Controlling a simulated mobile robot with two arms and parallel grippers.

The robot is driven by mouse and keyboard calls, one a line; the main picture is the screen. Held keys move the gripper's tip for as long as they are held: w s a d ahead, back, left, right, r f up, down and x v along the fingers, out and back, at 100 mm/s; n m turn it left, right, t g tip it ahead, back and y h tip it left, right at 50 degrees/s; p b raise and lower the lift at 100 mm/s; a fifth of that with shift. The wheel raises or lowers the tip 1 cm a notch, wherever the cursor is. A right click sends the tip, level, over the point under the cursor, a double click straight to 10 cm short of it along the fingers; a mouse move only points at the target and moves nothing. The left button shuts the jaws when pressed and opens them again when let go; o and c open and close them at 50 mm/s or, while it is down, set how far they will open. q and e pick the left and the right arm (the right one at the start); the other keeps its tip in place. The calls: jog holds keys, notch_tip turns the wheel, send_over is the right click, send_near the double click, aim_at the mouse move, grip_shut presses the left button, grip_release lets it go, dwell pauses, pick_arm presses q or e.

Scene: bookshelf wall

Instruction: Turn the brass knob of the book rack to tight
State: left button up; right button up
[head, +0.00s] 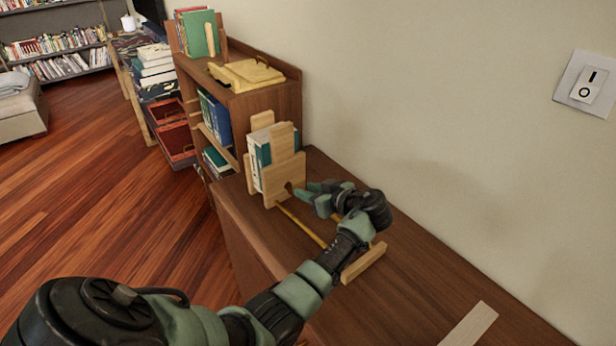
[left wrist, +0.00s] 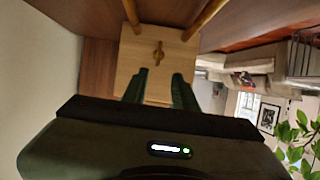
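The pale wooden book rack (head: 284,184) stands on the brown cabinet top and holds a few upright books (head: 258,160). Its end board (left wrist: 135,62) faces my left wrist camera. The small brass knob (left wrist: 158,55) sits on that board, its bar roughly upright in the left wrist view. My left gripper (head: 312,190) is in front of the end board; in the left wrist view its two green fingers (left wrist: 158,82) are apart, with the knob beyond the gap between their tips. I see no contact with the knob. In the head view the gripper largely hides the knob. My right gripper is not in view.
Rails (head: 302,224) run from the rack to a wooden end bar (head: 364,262) below my left forearm. A pale wood strip (head: 468,326) lies near the cabinet's front right. A bookcase (head: 270,105) stands behind the rack. The wall with a switch (head: 587,87) bounds the right side.

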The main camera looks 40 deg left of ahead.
aim_at(291, 185)
pick_arm(q)
jog(key=x, duration=0.3)
jog(key=p+x, duration=0.1)
jog(key=x, duration=0.3)
jog(key=shift+w, duration=0.25)
grip_shut()
